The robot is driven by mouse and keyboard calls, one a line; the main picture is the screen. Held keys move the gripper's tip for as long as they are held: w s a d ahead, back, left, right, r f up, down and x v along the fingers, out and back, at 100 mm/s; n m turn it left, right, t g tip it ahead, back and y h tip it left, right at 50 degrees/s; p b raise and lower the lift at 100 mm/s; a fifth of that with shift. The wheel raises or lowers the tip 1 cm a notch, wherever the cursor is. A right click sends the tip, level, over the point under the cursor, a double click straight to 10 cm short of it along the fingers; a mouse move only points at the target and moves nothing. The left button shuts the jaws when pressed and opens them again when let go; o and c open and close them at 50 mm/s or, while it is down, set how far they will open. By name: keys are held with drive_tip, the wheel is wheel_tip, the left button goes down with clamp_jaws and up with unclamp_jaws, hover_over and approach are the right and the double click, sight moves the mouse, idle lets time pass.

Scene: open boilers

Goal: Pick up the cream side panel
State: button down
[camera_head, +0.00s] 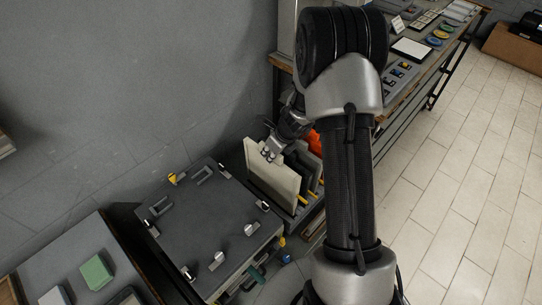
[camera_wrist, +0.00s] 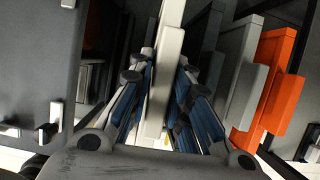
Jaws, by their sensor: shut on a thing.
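The cream side panel (camera_head: 272,178) stands upright at the left end of a rack (camera_head: 303,213) in the head view. My gripper (camera_head: 272,151) reaches down from above and is shut on the panel's upper edge. In the wrist view the cream panel (camera_wrist: 165,70) runs between the two blue-padded fingers of my gripper (camera_wrist: 160,105), which press it from both sides. The panel's lower part is hidden in the rack, and I cannot tell whether it is clear of the rack's floor.
A grey panel (camera_wrist: 242,85) and an orange panel (camera_wrist: 275,85) stand to the right of the cream one. A dark worktop with clamps (camera_head: 215,230) lies to the left. A long bench with parts (camera_head: 411,48) stands at the back right. Tiled floor on the right is clear.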

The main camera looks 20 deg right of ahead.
wheel_tip(320, 180, up, 20)
drive_tip(key=p, duration=1.2)
drive_tip(key=shift+f+p, duration=0.25)
drive_tip(key=shift+p, duration=0.1)
